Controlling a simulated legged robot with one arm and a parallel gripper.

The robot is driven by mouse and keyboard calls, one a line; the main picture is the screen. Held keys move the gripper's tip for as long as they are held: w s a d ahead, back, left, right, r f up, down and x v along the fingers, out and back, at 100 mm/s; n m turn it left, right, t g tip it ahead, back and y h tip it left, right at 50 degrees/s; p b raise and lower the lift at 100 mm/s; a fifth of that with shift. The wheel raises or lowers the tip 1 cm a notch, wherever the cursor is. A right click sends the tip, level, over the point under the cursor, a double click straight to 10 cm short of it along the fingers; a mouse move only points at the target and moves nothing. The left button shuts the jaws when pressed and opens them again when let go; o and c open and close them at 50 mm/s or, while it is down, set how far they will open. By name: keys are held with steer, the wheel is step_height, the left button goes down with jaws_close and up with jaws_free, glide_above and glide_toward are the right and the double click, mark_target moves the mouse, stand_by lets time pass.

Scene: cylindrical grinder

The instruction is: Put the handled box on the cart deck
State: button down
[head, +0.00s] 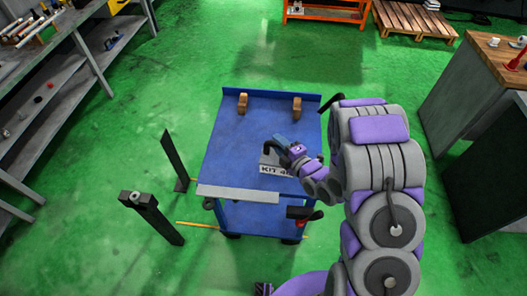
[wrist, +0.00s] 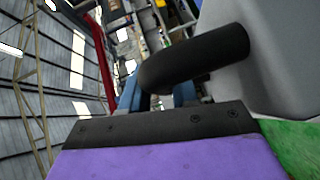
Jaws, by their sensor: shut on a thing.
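The handled box (head: 270,160) is grey with a white "KIT 4…" label, partly hidden by my arm. It appears over the near right part of the blue cart deck (head: 232,147); I cannot tell whether it rests on the deck or hangs just above. My gripper (head: 281,144) is at the top of the box, shut on its dark handle. In the wrist view the black curved handle (wrist: 195,58) crosses in front of the blue fingers (wrist: 157,97), and the grey box side (wrist: 285,60) fills the right.
Two wooden blocks (head: 242,103) (head: 297,107) stand at the deck's far end. A light grey bar (head: 237,193) runs along its near edge. Dark posts (head: 175,158) (head: 150,215) stand left of the cart. A shelf (head: 50,85) is left, a wooden-topped cabinet (head: 490,75) right.

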mark_target(270, 160)
steer(key=shift+n+g+y, duration=0.5)
steer(key=s+a+f, duration=0.2)
steer(key=s+f, duration=0.1)
steer(key=shift+s+a, duration=0.15)
steer(key=shift+a, duration=0.05)
steer(key=shift+a+f, duration=0.15)
steer(key=shift+f, duration=0.1)
steer(key=shift+w+a+f+b, duration=0.15)
steer(key=shift+w+b, duration=0.2)
steer(key=shift+b, duration=0.3)
steer(key=w+a+f+b, duration=0.1)
steer(key=w+f, duration=0.1)
steer(key=w, duration=0.5)
steer(key=w+a+f+b, duration=0.2)
steer(key=w, duration=0.5)
steer(key=shift+w+a+f, duration=0.15)
steer(key=shift+w+f, duration=0.15)
steer(key=shift+f, duration=0.05)
steer(key=c, duration=0.8)
jaws_free()
steer(key=shift+c, duration=0.2)
steer(key=p+v, duration=0.1)
steer(key=v, duration=1.1)
